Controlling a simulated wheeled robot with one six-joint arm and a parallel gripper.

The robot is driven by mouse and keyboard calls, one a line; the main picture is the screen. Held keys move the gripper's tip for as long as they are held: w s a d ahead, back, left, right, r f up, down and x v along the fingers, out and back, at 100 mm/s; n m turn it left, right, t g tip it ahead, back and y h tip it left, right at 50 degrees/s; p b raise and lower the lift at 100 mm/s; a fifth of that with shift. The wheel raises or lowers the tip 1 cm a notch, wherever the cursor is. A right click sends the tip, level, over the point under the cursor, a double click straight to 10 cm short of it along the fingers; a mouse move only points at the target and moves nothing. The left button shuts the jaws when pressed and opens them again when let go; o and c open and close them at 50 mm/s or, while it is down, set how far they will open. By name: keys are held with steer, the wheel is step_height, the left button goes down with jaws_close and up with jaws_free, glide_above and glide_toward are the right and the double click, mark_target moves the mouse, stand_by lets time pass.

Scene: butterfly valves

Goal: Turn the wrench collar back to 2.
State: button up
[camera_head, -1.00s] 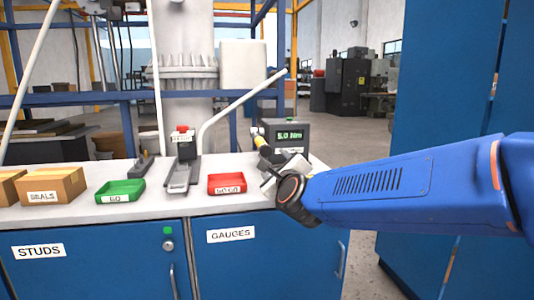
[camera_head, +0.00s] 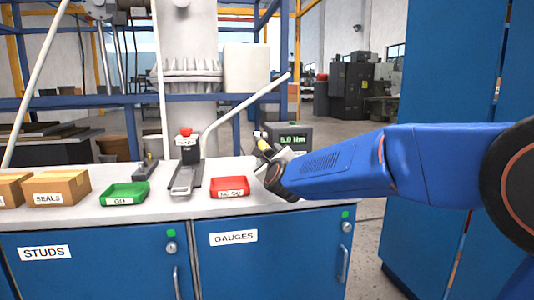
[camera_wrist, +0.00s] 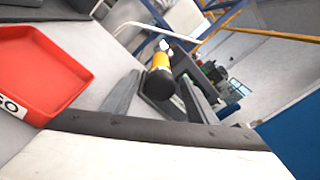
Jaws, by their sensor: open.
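The wrench shows as a yellow collar with a black end (camera_wrist: 159,73) in the wrist view. In the head view its yellow part (camera_head: 264,146) is just beyond my gripper (camera_head: 270,163), partly hidden by it. In the wrist view the dark fingers of my gripper (camera_wrist: 162,95) are spread, with the wrench end appearing between them. I cannot tell whether they touch it. The collar's numbers are too small to read. A dark display box (camera_head: 292,137) behind the wrench reads about 5.0 Nm in green.
A red tray (camera_head: 229,194) lies left of my gripper and shows large in the wrist view (camera_wrist: 35,75). A green tray (camera_head: 124,203), a grey stand with a red top (camera_head: 187,155) and cardboard boxes (camera_head: 55,187) stand further left. A blue cabinet (camera_head: 440,230) rises at right.

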mark_target(267, 152)
steer(key=shift+x, duration=2.15)
steer(key=c, duration=1.1)
